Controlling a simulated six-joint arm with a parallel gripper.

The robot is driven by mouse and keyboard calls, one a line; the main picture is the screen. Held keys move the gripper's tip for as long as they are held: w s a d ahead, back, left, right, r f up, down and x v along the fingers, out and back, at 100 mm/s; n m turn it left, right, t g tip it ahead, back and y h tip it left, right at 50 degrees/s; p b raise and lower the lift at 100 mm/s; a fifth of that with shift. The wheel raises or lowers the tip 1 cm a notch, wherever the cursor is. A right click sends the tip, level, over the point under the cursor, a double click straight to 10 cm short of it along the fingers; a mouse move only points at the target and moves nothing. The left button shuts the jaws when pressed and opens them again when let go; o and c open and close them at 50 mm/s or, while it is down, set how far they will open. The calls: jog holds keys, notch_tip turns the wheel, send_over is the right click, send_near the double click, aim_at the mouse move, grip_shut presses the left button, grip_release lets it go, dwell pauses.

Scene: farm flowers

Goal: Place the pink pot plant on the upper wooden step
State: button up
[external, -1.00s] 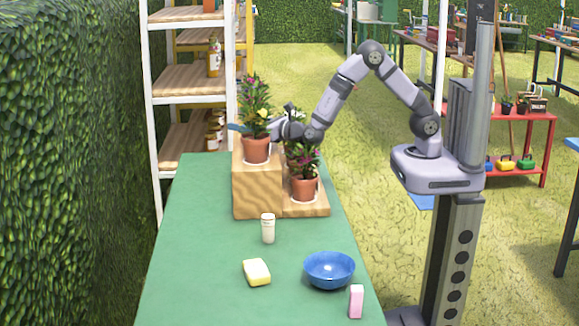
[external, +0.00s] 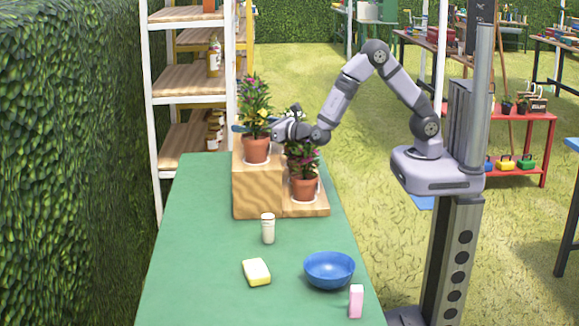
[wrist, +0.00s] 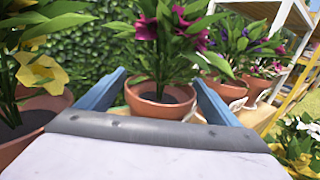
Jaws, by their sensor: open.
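In the wrist view, a plant with deep pink flowers in a terracotta pot (wrist: 160,103) stands upright between the two blue fingertips of my gripper (wrist: 160,90). The fingers are apart, with gaps beside the pot. Wood shows beside the pot. In the external view, my gripper (external: 270,128) is level with the top of the upper wooden step (external: 257,193), behind a yellow-flowered plant (external: 256,148) standing on that step. That plant hides the pot between my fingers. The lower step (external: 311,209) carries another terracotta pot with magenta flowers (external: 305,187).
The yellow-flowered plant is close on the left in the wrist view (wrist: 38,75). Purple-flowered pots (wrist: 225,88) stand at the right, with pale flowers (wrist: 300,140) lower right. A white bottle (external: 268,228), sponge (external: 256,271), blue bowl (external: 329,270) and pink block (external: 356,301) are on the green table.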

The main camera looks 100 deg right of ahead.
jog(key=b+v, duration=0.1)
jog(key=v, duration=0.8)
jog(key=shift+s+a+b, duration=0.25)
jog(key=shift+s+b, duration=0.05)
jog(key=shift+s, duration=0.05)
